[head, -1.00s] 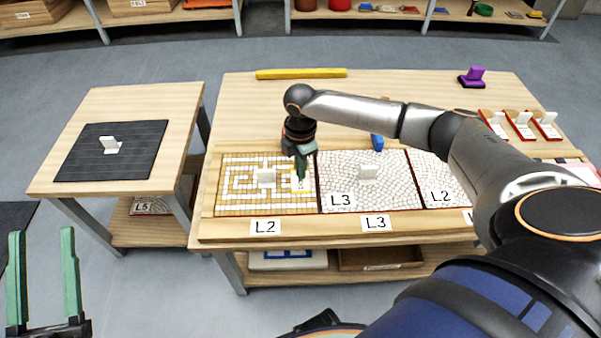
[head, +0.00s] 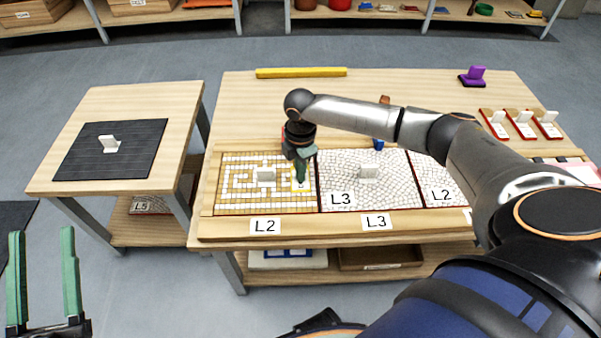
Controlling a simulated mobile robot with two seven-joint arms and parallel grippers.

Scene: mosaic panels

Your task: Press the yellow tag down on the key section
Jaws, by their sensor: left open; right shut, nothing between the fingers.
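The key section (head: 237,202) is a mosaic panel with a tan and white key pattern at the left end of the row on the main table. The yellow tag (head: 294,186) lies at the panel's right side, mostly hidden under my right gripper (head: 301,181). The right gripper is shut and points down at the tag; the fingertips look to be on it, but exact contact is hard to tell. My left gripper (head: 42,275) is open and empty at the lower left, over the floor.
Two pale stone panels, one with a white handle (head: 369,172), lie right of the key section. A dark panel (head: 76,158) lies on the left side table. A yellow bar (head: 301,72), purple tool (head: 473,77) and red-edged holders (head: 520,124) lie further back.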

